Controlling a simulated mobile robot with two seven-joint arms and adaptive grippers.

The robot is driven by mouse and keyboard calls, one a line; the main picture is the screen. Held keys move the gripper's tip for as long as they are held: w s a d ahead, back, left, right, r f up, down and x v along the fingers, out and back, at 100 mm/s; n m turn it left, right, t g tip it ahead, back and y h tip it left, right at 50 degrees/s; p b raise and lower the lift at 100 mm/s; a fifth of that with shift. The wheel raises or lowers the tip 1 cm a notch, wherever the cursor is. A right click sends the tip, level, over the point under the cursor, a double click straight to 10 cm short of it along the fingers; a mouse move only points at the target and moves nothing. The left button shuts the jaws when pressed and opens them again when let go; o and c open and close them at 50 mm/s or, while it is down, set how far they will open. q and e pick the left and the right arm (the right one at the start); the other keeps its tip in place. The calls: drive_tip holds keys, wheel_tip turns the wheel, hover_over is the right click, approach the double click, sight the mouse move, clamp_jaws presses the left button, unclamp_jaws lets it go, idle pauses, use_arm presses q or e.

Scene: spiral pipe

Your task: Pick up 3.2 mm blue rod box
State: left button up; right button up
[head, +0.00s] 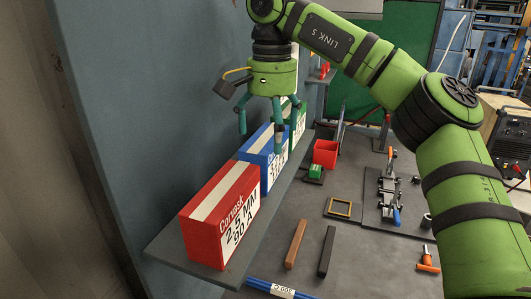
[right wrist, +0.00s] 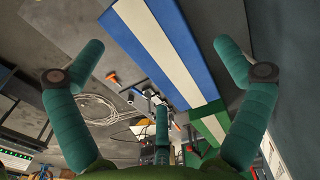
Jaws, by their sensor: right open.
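The blue rod box (head: 249,148) with a white stripe stands on a grey shelf (head: 185,255), between a red box (head: 205,225) in front and a green box (head: 300,121) behind. Its white label is partly hidden by a finger and too small to read surely. My right gripper (head: 261,138) is open and empty, pointing down over the blue box. In the right wrist view, the blue box (right wrist: 138,47) runs diagonally between the spread fingers (right wrist: 158,55). I see no finger closed on it. My left gripper is out of view.
A blue-grey wall (head: 140,120) rises close along the shelf's left side. To the right, a grey table holds a red bin (head: 326,153), a yellow frame (head: 339,208), brown and dark bars, and a clamp fixture. Blue rods (head: 270,286) lie at the front.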

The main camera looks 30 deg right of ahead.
drive_tip(key=shift+s+f, duration=0.2)
drive_tip(key=shift+f, duration=0.6)
drive_tip(key=shift+w+d+f+p, duration=0.15)
drive_tip(key=shift+w+f, duration=0.05)
drive_tip(key=shift+f, duration=0.45)
drive_tip(key=shift+w+d+f+p, duration=0.1)
drive_tip(key=shift+w+f+p, duration=0.05)
drive_tip(key=shift+f, duration=1.05)
drive_tip(key=c, duration=1.7)
drive_tip(key=shift+r, duration=0.1)
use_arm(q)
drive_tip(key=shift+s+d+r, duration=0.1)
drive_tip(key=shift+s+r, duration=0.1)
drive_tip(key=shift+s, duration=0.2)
use_arm(e)
drive_tip(key=shift+r, duration=0.15)
